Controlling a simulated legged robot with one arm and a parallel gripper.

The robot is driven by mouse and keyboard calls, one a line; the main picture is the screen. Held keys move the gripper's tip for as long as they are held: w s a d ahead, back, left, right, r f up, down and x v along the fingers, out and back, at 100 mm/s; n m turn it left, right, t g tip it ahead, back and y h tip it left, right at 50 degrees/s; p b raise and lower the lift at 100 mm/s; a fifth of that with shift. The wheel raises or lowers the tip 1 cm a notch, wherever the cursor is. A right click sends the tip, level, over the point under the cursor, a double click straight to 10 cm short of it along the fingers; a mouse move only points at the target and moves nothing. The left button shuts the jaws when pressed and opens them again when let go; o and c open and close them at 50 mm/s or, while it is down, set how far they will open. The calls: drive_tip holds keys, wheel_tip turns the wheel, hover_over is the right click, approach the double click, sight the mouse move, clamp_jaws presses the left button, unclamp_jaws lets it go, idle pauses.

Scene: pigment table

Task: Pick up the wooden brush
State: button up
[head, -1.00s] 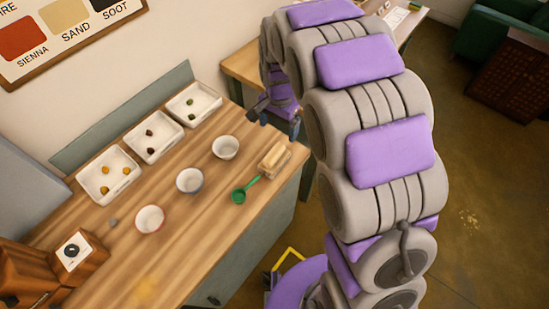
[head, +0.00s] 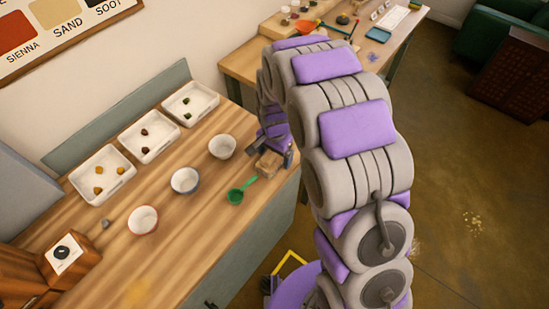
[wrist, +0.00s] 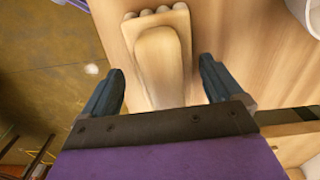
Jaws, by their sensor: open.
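A pale wooden piece, which looks like the wooden brush (head: 268,164), lies near the right end of the wooden table. The wrist view shows it as a smooth long block (wrist: 160,62) with a row of rounded knobs at its far end. My gripper (head: 273,152) is open above it, also seen in the wrist view (wrist: 161,78). Its dark fingers stand on either side of the block, apart from it. The near end of the block is hidden behind the gripper's palm edge.
A green scoop (head: 236,195) lies just left of the brush. Three bowls, the closest a white one (head: 222,146), stand in a row along the table (head: 190,235). White trays with pigment lumps, including one tray (head: 192,103), line the back. A second table stands behind my arm.

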drive_tip(key=shift+a+f, duration=0.15)
drive_tip(key=shift+f, duration=0.25)
drive_tip(key=shift+a+r, duration=0.1)
drive_tip(key=shift+a, duration=0.45)
drive_tip(key=shift+c, duration=0.6)
drive_tip(key=shift+d, duration=0.55)
drive_tip(key=c, duration=0.6)
drive_tip(key=shift+a, duration=0.15)
drive_tip(key=c, duration=0.5)
drive_tip(key=shift+a, duration=0.2)
